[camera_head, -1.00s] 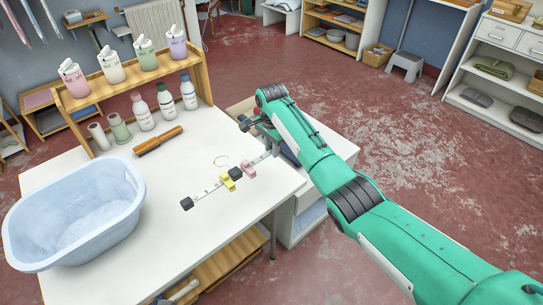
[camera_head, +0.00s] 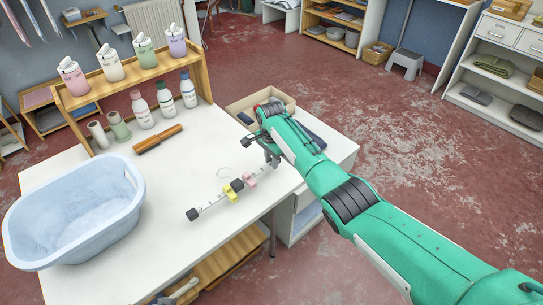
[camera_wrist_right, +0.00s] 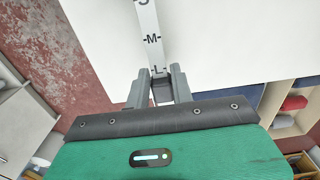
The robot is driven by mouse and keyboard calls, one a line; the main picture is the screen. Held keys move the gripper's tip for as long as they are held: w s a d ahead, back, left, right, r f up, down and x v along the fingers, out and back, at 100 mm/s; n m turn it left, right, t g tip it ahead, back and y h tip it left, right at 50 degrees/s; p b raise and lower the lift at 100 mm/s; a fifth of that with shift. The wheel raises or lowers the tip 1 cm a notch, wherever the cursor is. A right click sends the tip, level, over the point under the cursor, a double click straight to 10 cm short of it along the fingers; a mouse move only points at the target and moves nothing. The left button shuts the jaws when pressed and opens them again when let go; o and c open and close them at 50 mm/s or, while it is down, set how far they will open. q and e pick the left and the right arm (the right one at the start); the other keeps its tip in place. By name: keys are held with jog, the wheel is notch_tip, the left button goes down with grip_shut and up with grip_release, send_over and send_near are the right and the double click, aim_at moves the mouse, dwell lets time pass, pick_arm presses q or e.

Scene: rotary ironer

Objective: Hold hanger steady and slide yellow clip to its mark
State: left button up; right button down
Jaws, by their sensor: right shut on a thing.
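The hanger (camera_head: 212,204) is a pale bar with printed marks and a dark end block; it lies along the white table near its right edge. The yellow clip (camera_head: 231,192) sits on the bar, with a dark piece beside it. A pink clip (camera_head: 249,179) is farther along, towards my right gripper (camera_head: 271,163). That gripper is shut on the hanger's far end. In the right wrist view my gripper (camera_wrist_right: 157,88) grips the bar (camera_wrist_right: 148,18) just below the L mark; M and part of S show above. No clip shows there. My left gripper is out of view.
A pale blue tub (camera_head: 75,240) stands at the table's left. A wooden rack (camera_head: 140,85) with bottles is at the back, and an orange-brown brush (camera_head: 158,139) lies before it. A cardboard box (camera_head: 262,106) stands beyond my right gripper. Bare table surrounds the hanger.

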jog(key=shift+f, duration=0.1)
jog(key=shift+f, duration=1.35)
jog(key=c, duration=1.4)
grip_release()
jog(key=shift+r+p, duration=0.3)
jog(key=shift+p, duration=0.15)
jog(key=shift+c, duration=0.5)
grip_shut()
